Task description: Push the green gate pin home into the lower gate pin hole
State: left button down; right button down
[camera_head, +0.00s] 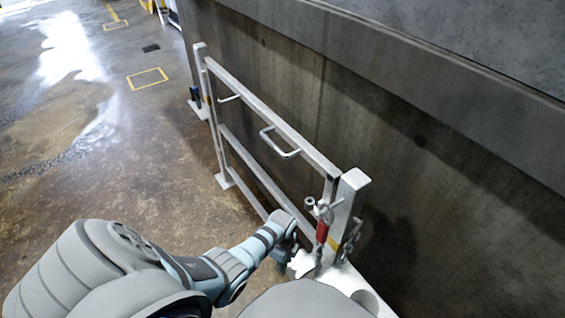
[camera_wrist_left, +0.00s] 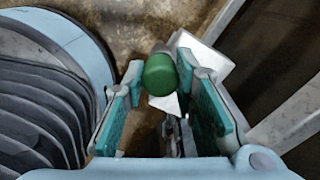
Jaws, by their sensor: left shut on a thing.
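The green gate pin (camera_wrist_left: 160,76) shows its rounded end between the fingertips of my left gripper (camera_wrist_left: 159,70) in the left wrist view. My left gripper is shut on it. In the head view my left gripper (camera_head: 285,243) is low beside the near end of the gate, left of the near post (camera_head: 350,190). The pin cannot be made out in the head view. The lower gate pin hole is not visible, so I cannot tell how far in the pin sits. My right gripper is out of view.
The grey barred gate (camera_head: 265,108) with a handle (camera_head: 280,145) runs along a concrete wall (camera_head: 440,150). A red fitting (camera_head: 322,232) and a chain (camera_head: 350,240) hang at the near post. Open floor (camera_head: 110,160) lies to the left.

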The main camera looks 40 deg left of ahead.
pick_arm(q)
jog(key=c, duration=1.2)
grip_release()
jog(key=shift+r, duration=0.1)
jog(key=shift+c, duration=0.6)
jog(key=shift+r+p, duration=0.3)
jog(key=shift+p, duration=0.15)
notch_tip(320, 180, up, 6)
jog(key=p, duration=0.6)
jog(key=shift+f, duration=0.15)
jog(key=shift+r+p, duration=0.4)
jog(key=shift+p, duration=0.05)
jog(key=shift+f, duration=0.1)
